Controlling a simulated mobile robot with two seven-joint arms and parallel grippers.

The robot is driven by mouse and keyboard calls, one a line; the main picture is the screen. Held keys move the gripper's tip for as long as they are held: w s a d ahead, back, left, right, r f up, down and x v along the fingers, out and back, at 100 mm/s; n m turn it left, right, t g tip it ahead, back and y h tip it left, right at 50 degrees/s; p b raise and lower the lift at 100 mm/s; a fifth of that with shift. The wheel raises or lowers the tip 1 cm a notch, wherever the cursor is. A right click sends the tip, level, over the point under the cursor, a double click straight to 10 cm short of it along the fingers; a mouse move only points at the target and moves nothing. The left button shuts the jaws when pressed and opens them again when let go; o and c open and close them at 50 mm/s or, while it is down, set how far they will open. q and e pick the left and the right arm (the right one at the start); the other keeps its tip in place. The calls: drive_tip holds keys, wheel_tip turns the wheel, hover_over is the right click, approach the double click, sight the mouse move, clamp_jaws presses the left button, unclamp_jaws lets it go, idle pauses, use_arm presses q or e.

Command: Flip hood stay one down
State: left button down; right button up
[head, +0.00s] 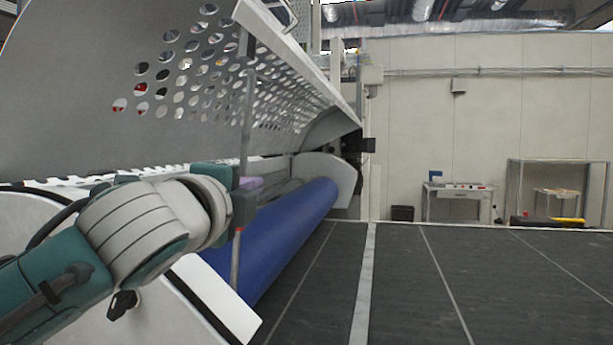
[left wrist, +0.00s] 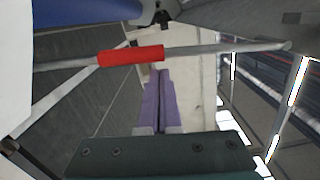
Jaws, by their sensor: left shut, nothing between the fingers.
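The hood stay (head: 248,112) is a thin metal rod standing nearly upright under the raised perforated hood (head: 80,120) in the head view. In the left wrist view it crosses the picture with a red sleeve (left wrist: 130,55) on it. My left gripper (head: 250,183) is beside the rod, partly hidden by its own wrist. In the left wrist view its purple fingers (left wrist: 157,80) are together and empty, their tips close to the red sleeve. I cannot tell whether they touch it. My right gripper is not in view.
A long blue roller (head: 285,235) lies below the hood, behind the rod. A white side panel (head: 215,300) is near my left arm. Dark floor (head: 450,280) is clear to the right. A small table (head: 455,192) and a metal frame (head: 555,190) stand by the far wall.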

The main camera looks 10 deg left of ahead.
use_arm(q)
drive_tip(key=shift+a, duration=0.2)
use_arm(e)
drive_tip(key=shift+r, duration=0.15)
use_arm(q)
drive_tip(key=a+n, duration=0.2)
drive_tip(key=a, duration=0.2)
drive_tip(key=a+f+n+p, duration=0.1)
drive_tip(key=a+n, duration=0.2)
drive_tip(key=a, duration=0.2)
drive_tip(key=a+n, duration=0.3)
drive_tip(key=a, duration=0.2)
drive_tip(key=shift+w+f, duration=0.25)
drive_tip(key=shift+a+f+n, duration=0.4)
drive_tip(key=shift+a+n, duration=0.1)
drive_tip(key=shift+a, duration=0.25)
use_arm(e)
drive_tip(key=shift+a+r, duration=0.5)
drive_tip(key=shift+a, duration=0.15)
